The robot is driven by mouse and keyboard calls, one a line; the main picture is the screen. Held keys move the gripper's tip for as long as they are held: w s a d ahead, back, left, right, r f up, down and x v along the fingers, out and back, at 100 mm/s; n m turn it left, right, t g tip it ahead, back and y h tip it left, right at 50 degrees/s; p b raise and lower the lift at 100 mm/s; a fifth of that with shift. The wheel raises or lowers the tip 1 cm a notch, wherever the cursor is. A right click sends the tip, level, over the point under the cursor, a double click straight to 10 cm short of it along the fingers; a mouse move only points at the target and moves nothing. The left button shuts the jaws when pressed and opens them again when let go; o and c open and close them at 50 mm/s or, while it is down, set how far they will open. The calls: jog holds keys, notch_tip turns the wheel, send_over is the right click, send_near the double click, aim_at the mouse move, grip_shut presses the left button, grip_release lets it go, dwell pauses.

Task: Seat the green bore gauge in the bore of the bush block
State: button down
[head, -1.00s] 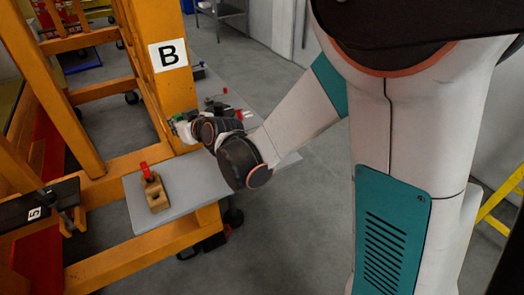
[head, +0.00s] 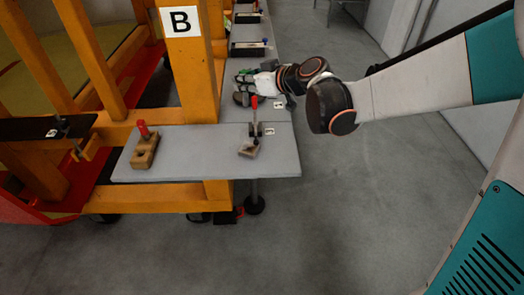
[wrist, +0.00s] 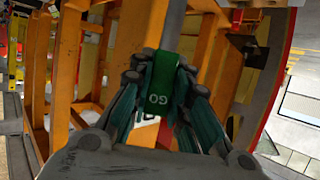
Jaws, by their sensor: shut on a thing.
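My gripper (wrist: 158,92) is shut on the green bore gauge (wrist: 157,98), which is marked GO. Its grey plug (wrist: 170,38) points up and away in the wrist view. In the head view my gripper (head: 243,90) is beside the orange post, behind a small block (head: 249,148) that appears to be the bush block. That block sits at the right of the grey shelf, by a red-handled clamp (head: 254,118). The gauge is well apart from it. Its bore cannot be made out clearly.
A tan wooden block (head: 143,155) at the left of the grey shelf (head: 200,160) has an open hole and a red-handled piece (head: 142,129) standing in it. The orange post (head: 192,75) marked B rises behind the shelf. The middle of the shelf is clear.

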jog(key=shift+d+f, duration=0.1)
jog(key=shift+f, duration=0.25)
notch_tip(320, 180, down, 19)
jog(key=b, duration=0.6)
jog(key=shift+f+b, duration=0.15)
jog(key=shift+b, duration=0.25)
jog(key=c, duration=1.9)
grip_release()
jog(key=shift+f, duration=0.1)
jog(key=o, duration=0.4)
